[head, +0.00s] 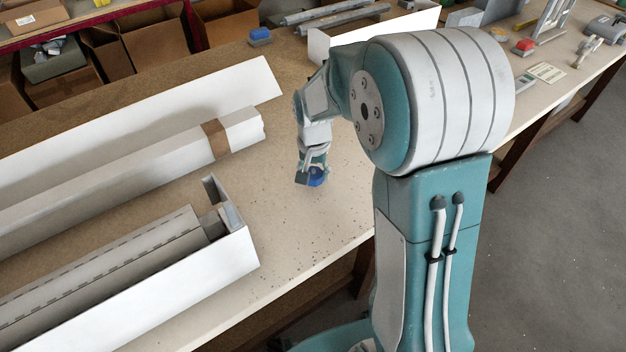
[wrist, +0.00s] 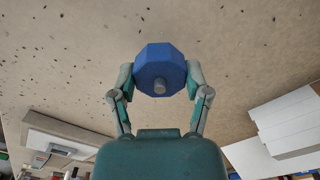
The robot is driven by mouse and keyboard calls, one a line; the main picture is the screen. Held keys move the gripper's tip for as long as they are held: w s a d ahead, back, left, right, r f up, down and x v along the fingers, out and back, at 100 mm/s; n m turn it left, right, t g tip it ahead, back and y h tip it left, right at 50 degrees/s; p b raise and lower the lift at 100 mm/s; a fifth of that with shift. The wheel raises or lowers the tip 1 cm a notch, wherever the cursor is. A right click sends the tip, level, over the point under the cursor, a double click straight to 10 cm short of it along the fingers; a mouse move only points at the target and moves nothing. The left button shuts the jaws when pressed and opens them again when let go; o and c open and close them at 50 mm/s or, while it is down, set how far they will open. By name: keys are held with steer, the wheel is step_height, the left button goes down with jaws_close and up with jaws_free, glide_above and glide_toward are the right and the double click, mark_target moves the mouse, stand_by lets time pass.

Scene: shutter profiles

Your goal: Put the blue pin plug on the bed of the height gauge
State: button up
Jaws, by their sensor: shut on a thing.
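The blue pin plug (wrist: 151,63) is a blue faceted disc with a short grey pin at its centre. In the wrist view it sits between the two fingers of my gripper (wrist: 160,80), which is shut on its sides. In the head view the plug (head: 317,176) shows at the end of my gripper (head: 313,172), over the bare middle of the bench. I cannot tell how far it is above the surface. I cannot pick out the height gauge for certain; an upright metal frame (head: 556,17) stands at the far right end of the bench.
Long white boxes with profiles, such as the near open box (head: 180,285), fill the bench's left. A blue object (head: 260,35) lies at the back edge. A red-topped item (head: 524,46) and small tools lie far right. The bench (head: 290,235) is clear around my gripper.

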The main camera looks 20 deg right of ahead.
mark_target(313, 175)
steer(key=shift+w+f, duration=0.2)
steer(key=shift+f, duration=1.55)
steer(key=shift+f, duration=0.1)
steer(key=o, duration=1.2)
steer(key=shift+c, duration=0.2)
